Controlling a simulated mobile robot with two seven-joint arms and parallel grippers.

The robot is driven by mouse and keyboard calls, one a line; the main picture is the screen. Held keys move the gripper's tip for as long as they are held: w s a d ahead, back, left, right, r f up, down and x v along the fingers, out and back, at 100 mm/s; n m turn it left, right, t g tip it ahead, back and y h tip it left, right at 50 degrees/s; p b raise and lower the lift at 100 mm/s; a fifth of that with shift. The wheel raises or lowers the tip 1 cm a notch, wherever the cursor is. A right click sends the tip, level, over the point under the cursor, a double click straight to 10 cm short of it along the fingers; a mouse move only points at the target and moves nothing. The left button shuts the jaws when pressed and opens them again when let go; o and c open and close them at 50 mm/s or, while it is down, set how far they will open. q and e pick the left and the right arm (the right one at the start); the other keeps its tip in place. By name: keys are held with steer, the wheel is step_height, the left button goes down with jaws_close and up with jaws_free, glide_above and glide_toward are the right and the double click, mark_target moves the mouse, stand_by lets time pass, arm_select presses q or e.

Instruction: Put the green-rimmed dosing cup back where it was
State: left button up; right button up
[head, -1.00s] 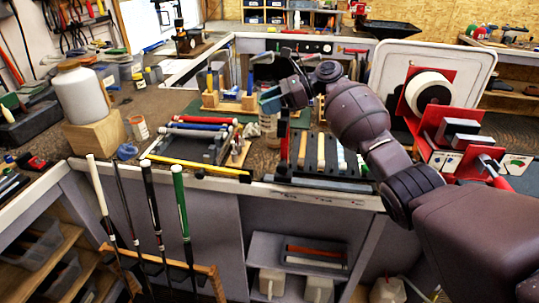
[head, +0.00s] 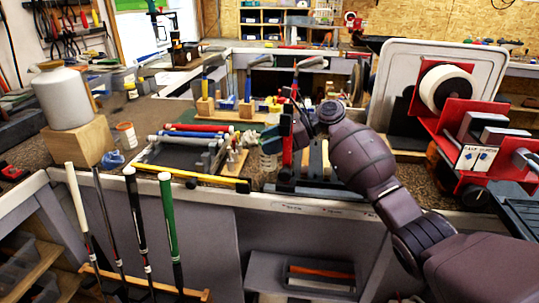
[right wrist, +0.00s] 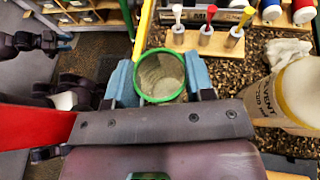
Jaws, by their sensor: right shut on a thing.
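The green-rimmed dosing cup (right wrist: 160,78) is between the blue fingertips of my right gripper (right wrist: 160,82), which is shut on it. The right wrist view looks into its open mouth, and I cannot make out any contents. In the head view my right gripper (head: 274,134) is over the middle of the bench, and the cup cannot be made out there. My left gripper (right wrist: 64,42) shows small at the upper left of the right wrist view, and its opening is unclear. It is outside the head view.
A pale lidded jar (right wrist: 288,92) stands close right of the cup in the right wrist view. A wooden holder (right wrist: 205,42) with white, red and yellow-topped tools lies beyond. In the head view, a yellow bar (head: 195,178) lies near the bench's front edge, and a red machine (head: 455,130) stands right.

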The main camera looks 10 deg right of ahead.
step_height(320, 180, down, 4)
steer(key=shift+w+r+b, duration=0.1)
steer(key=shift+w+b, duration=0.05)
steer(key=shift+b, duration=0.5)
steer(key=shift+r, duration=0.2)
arm_select(q)
steer(key=shift+s+f, duration=0.1)
steer(key=shift+f, duration=0.75)
arm_select(e)
steer(key=o, duration=0.9)
steer(key=shift+f, duration=0.1)
arm_select(q)
steer(key=shift+d, duration=0.1)
arm_select(e)
steer(key=shift+d+r, duration=0.3)
steer(key=shift+d, duration=0.15)
steer(key=p+v, duration=0.1)
steer(key=v, duration=0.5)
steer(key=shift+a, duration=0.1)
arm_select(q)
steer(key=shift+r, duration=0.35)
arm_select(e)
steer(key=shift+d+r, duration=0.1)
steer(key=shift+d, duration=0.25)
